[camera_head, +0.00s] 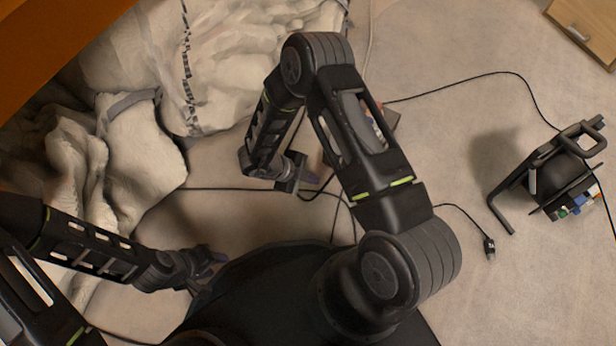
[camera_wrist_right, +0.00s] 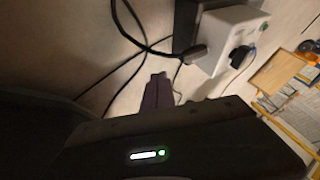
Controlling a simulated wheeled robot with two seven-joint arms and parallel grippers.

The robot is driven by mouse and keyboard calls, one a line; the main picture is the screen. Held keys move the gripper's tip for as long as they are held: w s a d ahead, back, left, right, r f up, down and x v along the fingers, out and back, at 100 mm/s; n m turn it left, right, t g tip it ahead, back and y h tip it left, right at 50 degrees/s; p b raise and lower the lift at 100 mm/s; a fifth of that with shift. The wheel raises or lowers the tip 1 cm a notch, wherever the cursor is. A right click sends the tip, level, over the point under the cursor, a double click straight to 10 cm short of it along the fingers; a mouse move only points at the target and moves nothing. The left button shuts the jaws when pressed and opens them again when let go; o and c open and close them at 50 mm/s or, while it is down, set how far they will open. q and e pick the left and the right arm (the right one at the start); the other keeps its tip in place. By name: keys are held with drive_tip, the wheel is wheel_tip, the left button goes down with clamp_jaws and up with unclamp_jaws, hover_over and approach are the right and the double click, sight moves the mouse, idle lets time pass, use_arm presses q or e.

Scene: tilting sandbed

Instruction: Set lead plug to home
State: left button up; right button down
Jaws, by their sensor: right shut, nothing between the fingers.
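A black plug (camera_head: 490,248) on a black cable lies on the floor at the right in the head view. I cannot be sure it is the lead plug. My right gripper (camera_head: 300,182) is shut and empty, low over the floor left of centre and well to the left of that plug. In the right wrist view its fingers (camera_wrist_right: 157,92) are together, below a dark plug-like cable end (camera_wrist_right: 196,54) at a white box (camera_wrist_right: 229,38). A round black plug (camera_wrist_right: 241,57) sits on the box's face. My left gripper (camera_head: 208,264) is at lower left; its jaws are unclear. I cannot pick out the home.
A black stand (camera_head: 545,170) with small coloured items is at the right. Black cables (camera_head: 455,90) cross the floor. Pale rumpled sand-like forms (camera_head: 150,130) fill the upper left, by an orange-brown edge (camera_head: 50,50). A wooden drawer unit (camera_head: 585,25) is at top right.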

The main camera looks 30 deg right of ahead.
drive_tip(key=w+d+f+b, duration=0.1)
drive_tip(key=d+f+b, duration=0.2)
drive_tip(key=d, duration=0.4)
drive_tip(key=shift+w+f+b, duration=0.25)
drive_tip(key=shift+f+b, duration=0.1)
drive_tip(key=shift+f, duration=0.45)
